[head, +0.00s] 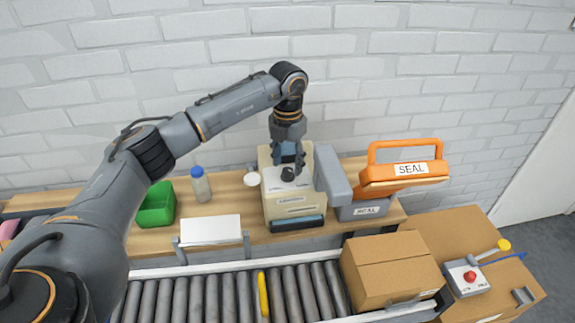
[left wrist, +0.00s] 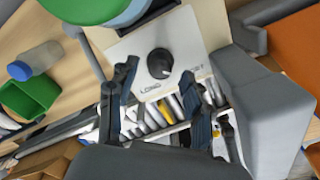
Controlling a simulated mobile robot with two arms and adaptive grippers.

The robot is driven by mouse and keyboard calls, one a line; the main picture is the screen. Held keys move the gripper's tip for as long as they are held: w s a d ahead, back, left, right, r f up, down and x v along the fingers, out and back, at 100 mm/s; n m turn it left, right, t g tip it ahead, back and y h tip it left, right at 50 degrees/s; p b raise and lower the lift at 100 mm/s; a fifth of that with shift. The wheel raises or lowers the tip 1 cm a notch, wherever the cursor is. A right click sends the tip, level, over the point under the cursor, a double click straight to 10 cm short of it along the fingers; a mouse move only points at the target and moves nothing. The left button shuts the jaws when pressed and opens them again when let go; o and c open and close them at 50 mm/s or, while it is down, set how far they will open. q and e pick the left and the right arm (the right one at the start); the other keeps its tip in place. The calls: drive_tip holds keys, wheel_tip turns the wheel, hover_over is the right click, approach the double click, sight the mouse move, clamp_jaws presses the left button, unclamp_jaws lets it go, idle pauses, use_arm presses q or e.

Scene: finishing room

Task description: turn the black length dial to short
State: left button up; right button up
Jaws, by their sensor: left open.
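The black length dial (head: 287,174) is a round knob on the pale top plate of a beige machine (head: 272,207). In the left wrist view the dial (left wrist: 160,63) sits on a white plate, with the word LONG below it to the left. Another label to its right is partly hidden by a finger. A small light mark shows on the knob's lower side, but its exact setting is hard to tell. My left gripper (head: 288,160) points down just over the dial. In the left wrist view its open fingers (left wrist: 160,75) stand either side of the knob, apparently not touching it.
A grey block (head: 332,176) rises close to the dial's right, beside an orange SEAL unit (head: 400,175). A green bin (head: 157,205) and a blue-capped bottle (head: 201,185) stand left on the bench. A roller conveyor (head: 210,297) with a cardboard box (head: 390,268) runs in front.

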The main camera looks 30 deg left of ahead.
sight(287, 170)
use_arm(q)
wheel_tip(287, 170, up, 10)
drive_tip(key=shift+r, duration=0.2)
idle(0.4)
